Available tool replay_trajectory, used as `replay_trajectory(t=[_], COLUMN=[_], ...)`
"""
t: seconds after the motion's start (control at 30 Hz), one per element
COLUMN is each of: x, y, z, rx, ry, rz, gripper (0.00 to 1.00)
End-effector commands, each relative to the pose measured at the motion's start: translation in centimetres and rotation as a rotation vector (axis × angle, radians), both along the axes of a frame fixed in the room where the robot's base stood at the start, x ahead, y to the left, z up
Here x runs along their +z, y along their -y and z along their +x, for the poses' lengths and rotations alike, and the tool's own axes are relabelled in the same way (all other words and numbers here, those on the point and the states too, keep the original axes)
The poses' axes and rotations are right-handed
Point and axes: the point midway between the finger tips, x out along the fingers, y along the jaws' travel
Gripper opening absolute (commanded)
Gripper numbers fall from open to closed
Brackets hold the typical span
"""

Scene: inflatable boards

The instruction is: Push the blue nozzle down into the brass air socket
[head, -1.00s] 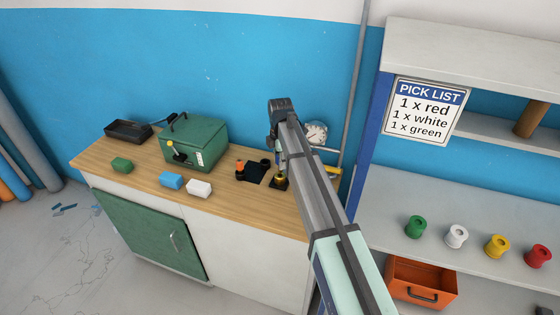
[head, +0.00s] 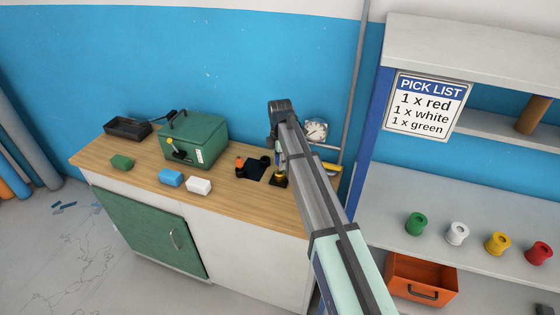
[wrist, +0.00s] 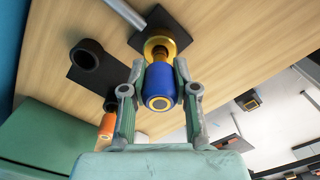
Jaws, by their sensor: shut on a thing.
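My gripper (wrist: 160,70) is shut on the blue nozzle (wrist: 158,88), with one finger on each side of it. The nozzle has a yellow ring on its near end. Its far end is in line with the brass air socket (wrist: 158,44) and appears to meet it; how deep it sits I cannot tell. The socket stands on a black square plate (wrist: 178,36) on the wooden bench. In the head view the brass socket (head: 279,177) shows beside my arm, which hides the nozzle and most of my gripper.
A black holder (head: 255,172) with an orange-topped item (head: 239,168) stands left of the socket. A green case (head: 194,140) and white (head: 199,186), blue (head: 171,178) and green (head: 122,162) blocks are further left. A gauge (head: 316,131) is behind. Shelving (head: 470,215) is at right.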

Motion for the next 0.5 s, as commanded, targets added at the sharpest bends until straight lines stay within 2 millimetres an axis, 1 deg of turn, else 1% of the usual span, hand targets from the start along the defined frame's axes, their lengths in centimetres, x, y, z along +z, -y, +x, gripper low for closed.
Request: replay_trajectory(t=[0.5], x=[-0.97], y=[0.00], z=[-0.01], rx=[0.000], ry=[0.000], rz=[0.000], gripper=[0.00])
